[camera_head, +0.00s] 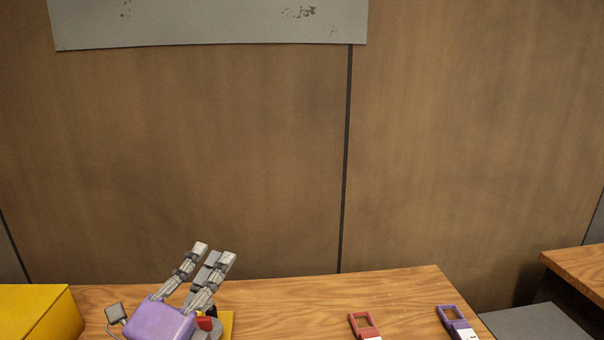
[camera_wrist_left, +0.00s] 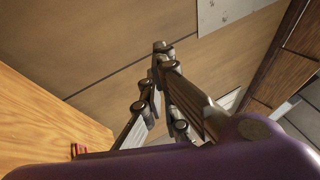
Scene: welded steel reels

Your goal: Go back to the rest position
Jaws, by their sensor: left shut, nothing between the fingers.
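My left gripper (camera_head: 214,252) comes in at the lower left of the head view, above the wooden table. It has a purple body and grey jointed fingers that point up and to the right. It is shut with nothing held. In the left wrist view its fingers (camera_wrist_left: 157,75) stand in front of the brown wall panels, and its purple body fills the bottom. My right gripper is not in view.
The wooden table (camera_head: 290,300) holds a red device (camera_head: 363,326) and a purple device (camera_head: 456,322). A yellow box (camera_head: 38,312) stands at the left. A yellow object (camera_head: 228,325) is partly hidden by my gripper. Another table (camera_head: 578,266) is at right.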

